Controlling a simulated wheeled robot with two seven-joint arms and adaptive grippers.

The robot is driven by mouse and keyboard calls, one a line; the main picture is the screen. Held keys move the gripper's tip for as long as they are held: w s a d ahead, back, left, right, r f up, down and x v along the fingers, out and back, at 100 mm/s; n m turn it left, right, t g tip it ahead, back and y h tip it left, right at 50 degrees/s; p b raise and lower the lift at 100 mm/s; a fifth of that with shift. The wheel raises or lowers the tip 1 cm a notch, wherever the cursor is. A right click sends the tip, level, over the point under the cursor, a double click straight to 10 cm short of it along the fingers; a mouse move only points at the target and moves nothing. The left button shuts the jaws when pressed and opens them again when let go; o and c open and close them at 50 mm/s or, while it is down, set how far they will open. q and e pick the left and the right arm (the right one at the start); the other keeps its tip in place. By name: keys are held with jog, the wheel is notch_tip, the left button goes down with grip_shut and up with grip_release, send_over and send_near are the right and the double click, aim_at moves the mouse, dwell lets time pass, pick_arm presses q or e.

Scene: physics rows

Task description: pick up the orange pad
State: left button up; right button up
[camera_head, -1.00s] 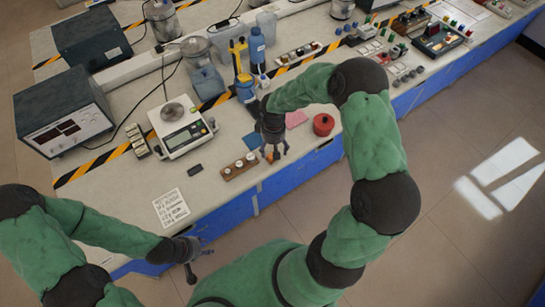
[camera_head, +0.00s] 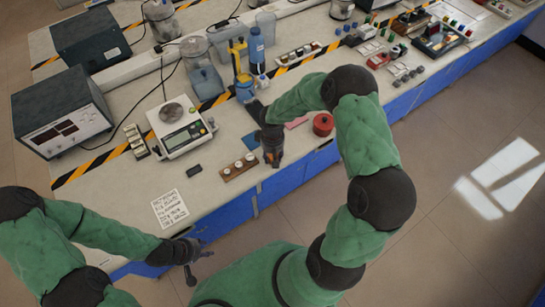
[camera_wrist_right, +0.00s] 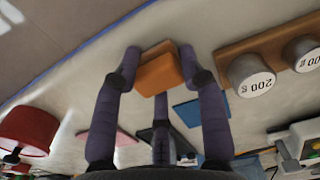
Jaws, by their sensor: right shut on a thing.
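The orange pad (camera_wrist_right: 158,70) shows in the right wrist view as a small block between the fingertips of my right gripper (camera_wrist_right: 160,68). The right gripper is shut on it. I cannot tell whether the pad touches the bench.
A wooden block with weights (camera_head: 238,168) stands just left of the right gripper. A red round container (camera_head: 323,124) and a pink pad (camera_head: 297,122) lie to its right. A blue pad (camera_head: 250,141) is behind it. A scale (camera_head: 182,137) stands further left.

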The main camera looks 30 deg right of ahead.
dwell(0.3)
jog(key=shift+r, duration=0.5)
notch_tip(320, 180, up, 2)
jog(key=shift+w+r+p, duration=0.1)
jog(key=shift+p, duration=0.3)
jog(key=s+a+r+p, duration=0.1)
jog(key=s+a+r, duration=0.1)
jog(key=s+r, duration=0.2)
notch_tip(320, 180, up, 2)
jog(key=shift+s+a+r, duration=0.2)
jog(key=shift+s+a, duration=0.1)
jog(key=s+a+r, duration=0.1)
jog(key=s, duration=0.1)
jog(key=s+a+r, duration=0.1)
jog(key=s+a, duration=0.1)
jog(key=s, duration=0.1)
jog(key=s+a+r+p, duration=0.1)
jog(key=s, duration=0.1)
jog(key=shift+s+a+r, duration=0.2)
jog(key=shift+s, duration=0.15)
